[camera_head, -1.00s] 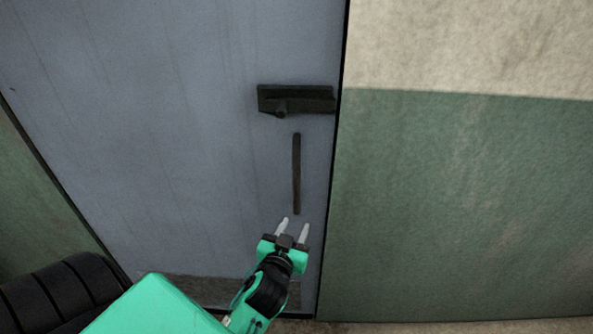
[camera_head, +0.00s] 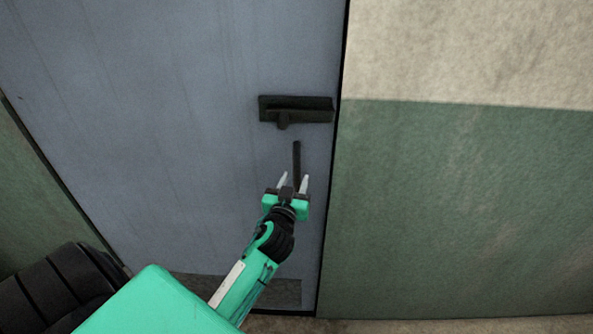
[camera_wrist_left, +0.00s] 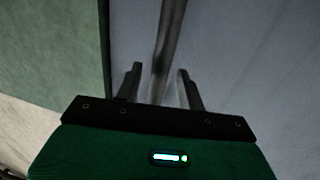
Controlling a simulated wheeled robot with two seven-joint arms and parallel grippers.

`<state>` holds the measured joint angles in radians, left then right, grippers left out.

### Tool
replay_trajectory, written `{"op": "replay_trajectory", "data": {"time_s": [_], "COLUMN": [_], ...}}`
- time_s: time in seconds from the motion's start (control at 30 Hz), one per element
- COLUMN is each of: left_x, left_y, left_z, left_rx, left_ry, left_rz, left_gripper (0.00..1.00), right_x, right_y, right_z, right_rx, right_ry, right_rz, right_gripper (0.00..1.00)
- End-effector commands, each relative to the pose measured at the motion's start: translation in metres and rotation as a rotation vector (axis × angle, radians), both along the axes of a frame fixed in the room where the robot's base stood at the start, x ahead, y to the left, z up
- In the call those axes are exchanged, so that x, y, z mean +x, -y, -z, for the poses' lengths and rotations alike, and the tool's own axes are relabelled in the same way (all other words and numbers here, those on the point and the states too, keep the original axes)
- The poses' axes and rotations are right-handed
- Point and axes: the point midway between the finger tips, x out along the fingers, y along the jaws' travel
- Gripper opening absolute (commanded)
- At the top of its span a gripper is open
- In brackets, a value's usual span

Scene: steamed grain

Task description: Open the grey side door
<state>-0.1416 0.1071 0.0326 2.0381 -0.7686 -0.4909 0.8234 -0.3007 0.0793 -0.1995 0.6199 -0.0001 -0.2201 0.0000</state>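The grey side door (camera_head: 180,130) is shut in its frame and fills the left and middle of the head view. A dark vertical bar handle (camera_head: 297,152) is on its right side, below a dark lock plate (camera_head: 297,103). My left gripper (camera_head: 294,181) is open in front of the handle's lower part and hides some of it. In the left wrist view the handle (camera_wrist_left: 168,45) runs between the two spread fingers (camera_wrist_left: 158,75). I cannot tell whether the fingers reach around it or touch it. My right gripper is not in view.
A green and beige wall (camera_head: 460,190) stands right of the door, past a dark gap. Another green wall (camera_head: 35,195) is at the left. A dark kick strip (camera_head: 285,292) runs along the door's bottom. The door surface left of the handle is clear.

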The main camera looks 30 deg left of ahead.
Motion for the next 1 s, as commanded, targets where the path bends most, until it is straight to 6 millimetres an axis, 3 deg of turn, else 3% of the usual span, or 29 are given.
{"op": "replay_trajectory", "data": {"time_s": [0.2, 0.53, 0.57, 0.77, 1.0], "left_x": [0.019, 0.022, 0.022, 0.022, 0.024], "left_y": [-0.007, -0.008, -0.008, -0.008, -0.008], "left_z": [0.000, 0.001, 0.001, 0.001, 0.001], "left_rx": [0.001, 0.001, 0.001, 0.000, 0.000], "left_ry": [0.000, -0.001, -0.001, -0.001, 0.000], "left_rz": [0.000, 0.000, 0.000, 0.000, -0.002], "left_gripper": [0.39, 0.39, 0.37, 0.00, 0.00], "right_x": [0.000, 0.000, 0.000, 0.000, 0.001], "right_y": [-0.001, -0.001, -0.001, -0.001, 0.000], "right_z": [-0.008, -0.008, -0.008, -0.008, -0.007], "right_rx": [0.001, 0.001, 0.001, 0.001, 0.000], "right_ry": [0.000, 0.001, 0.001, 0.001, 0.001], "right_rz": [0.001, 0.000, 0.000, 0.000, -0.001], "right_gripper": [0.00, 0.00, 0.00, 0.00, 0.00]}}
